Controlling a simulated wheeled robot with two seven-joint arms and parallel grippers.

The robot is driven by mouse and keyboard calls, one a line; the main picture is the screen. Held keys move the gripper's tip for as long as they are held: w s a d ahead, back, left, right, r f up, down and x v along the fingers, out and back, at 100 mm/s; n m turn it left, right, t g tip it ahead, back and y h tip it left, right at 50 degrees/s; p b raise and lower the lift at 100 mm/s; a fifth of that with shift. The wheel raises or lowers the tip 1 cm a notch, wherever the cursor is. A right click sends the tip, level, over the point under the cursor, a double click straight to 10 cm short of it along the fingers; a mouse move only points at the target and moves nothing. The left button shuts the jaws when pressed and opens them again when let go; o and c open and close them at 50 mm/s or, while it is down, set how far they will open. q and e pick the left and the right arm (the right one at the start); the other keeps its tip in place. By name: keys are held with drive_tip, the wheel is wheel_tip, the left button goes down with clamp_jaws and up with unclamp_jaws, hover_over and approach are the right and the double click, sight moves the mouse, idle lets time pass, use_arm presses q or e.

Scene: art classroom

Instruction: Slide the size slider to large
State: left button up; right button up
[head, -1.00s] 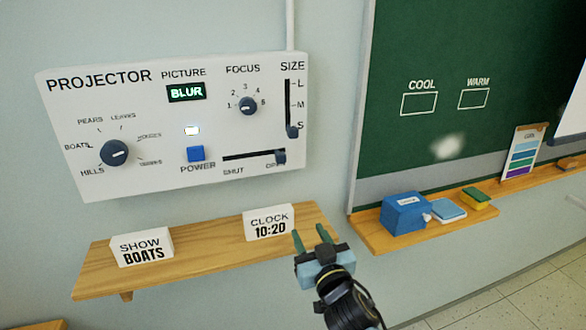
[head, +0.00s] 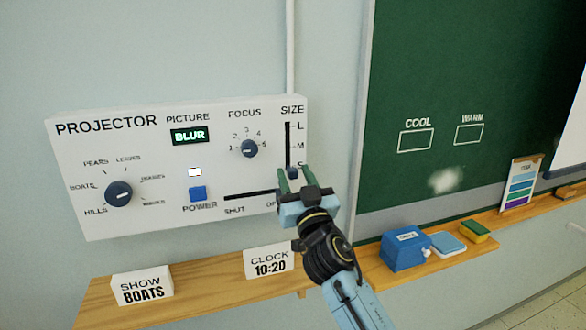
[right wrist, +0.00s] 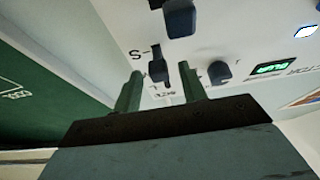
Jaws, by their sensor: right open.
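The white projector panel (head: 75,165) has a vertical SIZE track (head: 288,140) at its upper right, marked L at the top, then M and S. The dark size slider knob (head: 293,173) sits at the bottom, by S. My right gripper (head: 294,176) is open in front of it, its two green fingers pointing up at the panel. In the right wrist view the size knob (right wrist: 158,68) appears between the open fingertips (right wrist: 160,80); whether they touch it I cannot tell. My left gripper is not in view.
The SHUT–OPEN track (head: 250,195) lies just below; its knob (right wrist: 180,18) is close in the right wrist view. The focus knob (head: 249,148) is left of the size track. A wooden shelf (head: 210,277) with two signs is below. A pipe (head: 290,50) runs above the panel.

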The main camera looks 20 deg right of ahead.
drive_tip(key=shift+x, duration=0.95)
clamp_jaws()
